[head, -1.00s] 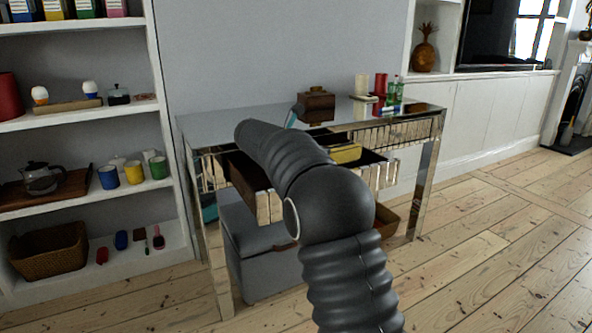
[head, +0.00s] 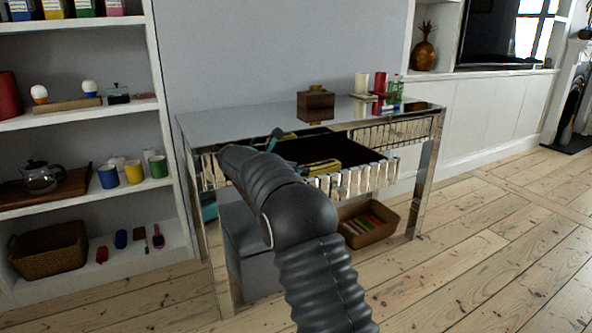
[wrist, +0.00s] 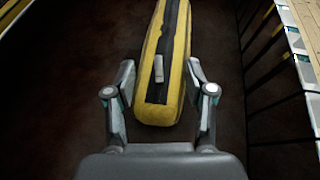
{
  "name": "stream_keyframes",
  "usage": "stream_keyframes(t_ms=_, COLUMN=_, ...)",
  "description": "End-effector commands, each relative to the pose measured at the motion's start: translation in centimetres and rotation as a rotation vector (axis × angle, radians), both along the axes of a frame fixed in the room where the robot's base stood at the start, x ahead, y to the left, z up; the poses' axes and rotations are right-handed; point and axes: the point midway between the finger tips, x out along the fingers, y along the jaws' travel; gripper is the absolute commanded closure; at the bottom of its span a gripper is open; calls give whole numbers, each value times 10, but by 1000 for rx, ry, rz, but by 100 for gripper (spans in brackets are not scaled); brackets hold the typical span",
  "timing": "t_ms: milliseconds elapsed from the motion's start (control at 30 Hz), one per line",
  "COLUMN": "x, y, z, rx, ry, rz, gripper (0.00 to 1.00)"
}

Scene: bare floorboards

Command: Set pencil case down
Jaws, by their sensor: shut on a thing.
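The pencil case (wrist: 155,95) is yellow with a dark zip strip and a pale pull tab. In the wrist view its near end lies between the two fingers of my gripper (wrist: 160,80), which is shut on it. The case points away from me over a dark brown drawer floor (wrist: 225,125). In the head view part of the yellow case (head: 322,175) shows in the open drawer (head: 355,182) of the mirrored table, and my arm hides much of the drawer's left. I cannot tell whether the case touches the drawer floor.
A wooden box (head: 315,106), candles (head: 361,84) and bottles (head: 394,90) stand on the mirrored tabletop (head: 230,118). A grey box (head: 250,255) and a basket (head: 378,234) stand below. White shelves (head: 75,120) are at the left. Floor at the right is clear.

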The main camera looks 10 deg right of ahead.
Motion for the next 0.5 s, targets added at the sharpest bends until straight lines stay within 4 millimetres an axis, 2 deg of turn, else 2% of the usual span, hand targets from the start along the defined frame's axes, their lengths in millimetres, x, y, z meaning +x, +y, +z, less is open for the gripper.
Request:
stream_keyframes(t_ms=100, x=0, y=0, z=0, rx=0, ry=0, rz=0, gripper=87)
stream_keyframes(t_ms=133, x=0, y=0, z=0, rx=0, ry=0, rz=0, gripper=39)
stream_keyframes(t_ms=200, x=0, y=0, z=0, rx=0, ry=0, rz=0, gripper=21)
stream_keyframes(t_ms=500, x=0, y=0, z=0, rx=0, ry=0, rz=0, gripper=19)
